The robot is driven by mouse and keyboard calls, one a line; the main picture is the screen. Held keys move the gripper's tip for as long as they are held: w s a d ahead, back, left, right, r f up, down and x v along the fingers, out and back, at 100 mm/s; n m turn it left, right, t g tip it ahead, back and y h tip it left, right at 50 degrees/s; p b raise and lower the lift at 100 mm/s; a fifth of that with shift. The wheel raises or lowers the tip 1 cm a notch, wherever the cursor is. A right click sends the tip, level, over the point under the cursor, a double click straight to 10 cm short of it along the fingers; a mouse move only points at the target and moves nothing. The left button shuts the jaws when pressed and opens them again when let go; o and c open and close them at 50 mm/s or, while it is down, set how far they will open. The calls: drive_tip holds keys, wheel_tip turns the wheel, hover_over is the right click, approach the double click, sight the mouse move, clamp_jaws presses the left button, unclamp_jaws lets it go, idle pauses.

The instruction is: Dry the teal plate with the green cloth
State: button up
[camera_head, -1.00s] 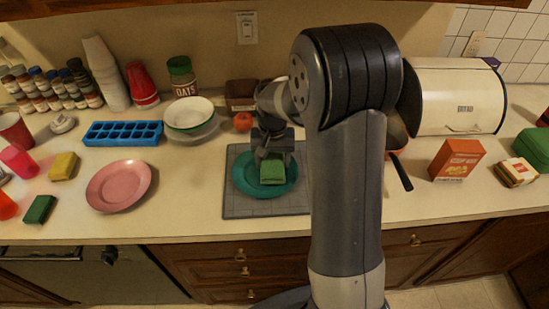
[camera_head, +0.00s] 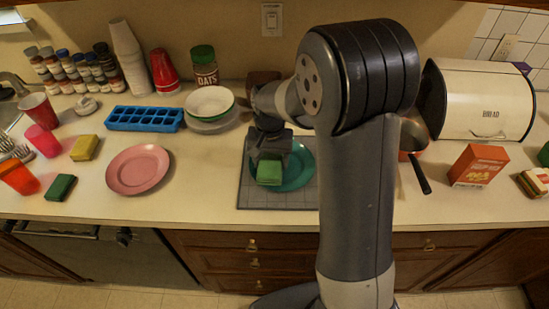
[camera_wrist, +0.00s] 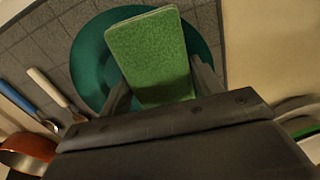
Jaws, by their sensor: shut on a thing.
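The teal plate (camera_head: 298,170) lies on a grey mat (camera_head: 262,200) on the counter. My gripper (camera_head: 270,156) is over the plate's left part, shut on the green cloth (camera_head: 269,173), a folded block. In the wrist view the green cloth (camera_wrist: 150,50) sits between the two fingers of my gripper (camera_wrist: 158,88), over the teal plate (camera_wrist: 88,62). I cannot tell whether the cloth touches the plate. My arm hides some of the counter to the right.
A pink plate (camera_head: 138,169) and a blue ice tray (camera_head: 144,119) are to the left. Stacked bowls (camera_head: 210,104) stand behind. A pan (camera_head: 412,140) and an orange box (camera_head: 478,165) are to the right.

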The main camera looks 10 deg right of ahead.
sight(294, 164)
drive_tip(key=shift+w+d, duration=0.25)
drive_tip(key=shift+d, duration=0.9)
drive_tip(key=shift+w+d, duration=0.2)
drive_tip(key=shift+d, duration=1)
drive_tip(key=shift+w+d, duration=0.25)
drive_tip(key=shift+d, duration=0.9)
wheel_tip(294, 164, up, 6)
drive_tip(key=p, duration=0.4)
drive_tip(key=shift+p, duration=0.35)
wheel_tip(294, 164, up, 3)
drive_tip(key=shift+p, duration=1.1)
drive_tip(key=shift+a, duration=0.1)
